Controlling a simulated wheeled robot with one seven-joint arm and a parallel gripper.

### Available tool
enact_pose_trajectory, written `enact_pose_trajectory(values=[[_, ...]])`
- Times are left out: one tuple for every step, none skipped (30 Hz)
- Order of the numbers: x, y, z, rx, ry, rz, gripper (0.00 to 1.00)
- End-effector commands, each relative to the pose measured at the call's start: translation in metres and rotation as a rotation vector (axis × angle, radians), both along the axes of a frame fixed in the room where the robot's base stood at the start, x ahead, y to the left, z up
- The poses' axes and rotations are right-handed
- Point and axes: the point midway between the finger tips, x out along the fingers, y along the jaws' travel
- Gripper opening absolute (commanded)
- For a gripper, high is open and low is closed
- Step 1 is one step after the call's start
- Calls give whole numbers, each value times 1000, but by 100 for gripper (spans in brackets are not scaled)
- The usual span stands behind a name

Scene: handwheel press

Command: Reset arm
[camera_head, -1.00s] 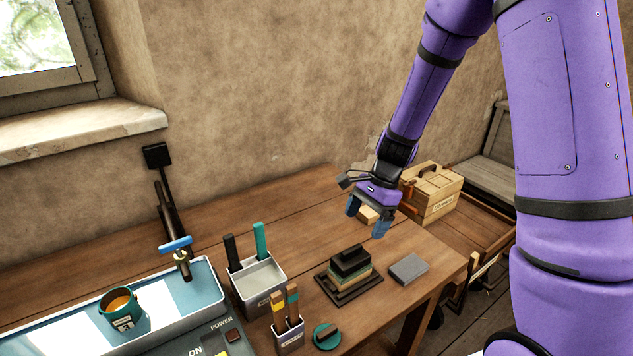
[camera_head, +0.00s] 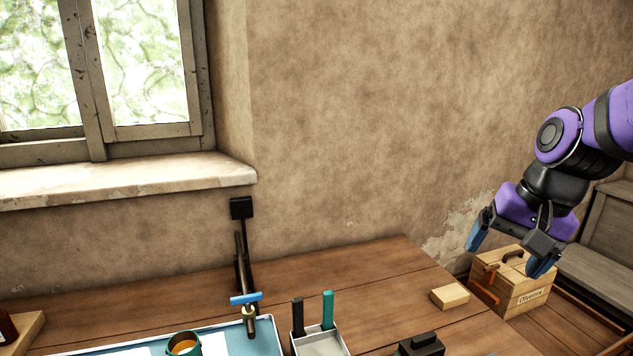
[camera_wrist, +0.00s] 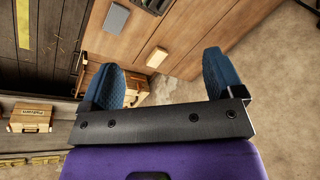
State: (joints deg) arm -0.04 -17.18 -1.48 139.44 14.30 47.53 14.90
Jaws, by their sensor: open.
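My gripper (camera_head: 508,252) is at the right of the head view, in the air in front of the wall. Its two blue-padded fingers are spread wide with nothing between them. In the wrist view the open fingers (camera_wrist: 172,80) show wall and bench edge between them. Below the gripper in the head view is a wooden box (camera_head: 520,285) with a handle. I cannot tell how far above it the fingers are. My purple arm enters from the right edge.
A small wooden block (camera_head: 450,296) lies on the wooden bench (camera_head: 390,270). Left of it stand a grey holder (camera_head: 318,342) with upright handles, a tap (camera_head: 247,312) and a teal cup (camera_head: 184,344). The wall has a window (camera_head: 125,70). The wrist view shows a grey block (camera_wrist: 117,17).

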Motion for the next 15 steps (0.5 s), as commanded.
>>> enact_pose_trajectory(values=[[-11, -1, 10, -23, -37, 37, 87], [-17, -3, 15, -39, -56, 60, 87], [-25, -4, 22, -59, -81, 91, 87], [-31, -5, 26, -76, -98, 113, 87], [-37, -6, 30, -91, -115, 136, 87], [-45, -8, 35, -116, -138, 164, 87], [-51, -9, 39, -132, -156, 186, 87], [-57, -10, 43, -151, -174, 206, 87], [-65, -12, 47, -174, -195, 233, 87], [-71, -13, 50, -192, -210, 251, 87], [-77, -14, 52, -208, -222, 269, 87], [-83, -16, 55, -229, -239, 290, 87], [-88, -17, 57, -244, -250, 305, 87], [-92, -18, 59, -257, -261, 317, 87], [-96, -19, 61, -274, -272, 332, 87]])
